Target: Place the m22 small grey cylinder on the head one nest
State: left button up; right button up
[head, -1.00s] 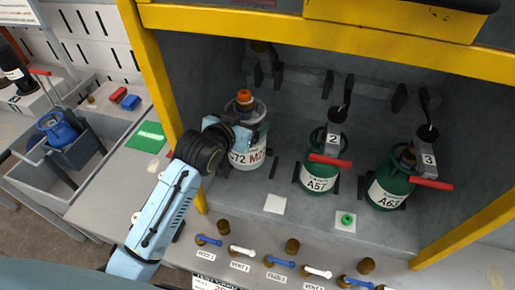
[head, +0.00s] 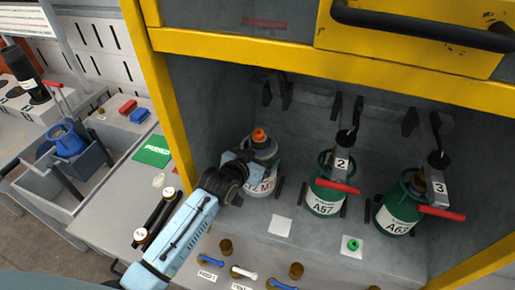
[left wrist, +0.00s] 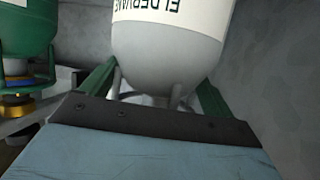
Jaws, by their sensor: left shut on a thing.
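The small grey cylinder (head: 264,157) has an orange cap and a partly hidden label reading "M2". It is upright at the leftmost place in the yellow-framed cabinet, left of the green cylinders. My left gripper (head: 243,166) is shut on it from the left front. In the left wrist view the grey cylinder (left wrist: 168,45) shows upside down between the green fingers. The head one nest under it is hidden, and I cannot tell whether its base touches. The head one bracket (head: 276,88) is behind and above it. My right gripper is not in view.
Green cylinders A57 (head: 323,200) and A63 (head: 397,212) stand under heads 2 and 3, with red handles. A yellow post (head: 160,100) is close to my left arm. Brown knobs and small valves line the front ledge. A white square (head: 280,226) lies clear in front.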

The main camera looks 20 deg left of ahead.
pick_arm(q)
jog(key=shift+w+f, duration=0.1)
dwell(0.3)
jog(key=o, duration=1.4)
jog(key=shift+f, duration=0.3)
jog(key=shift+c, duration=0.2)
jog(key=v, duration=1.2)
jog(key=shift+p, duration=0.45)
jog(key=shift+r, duration=0.1)
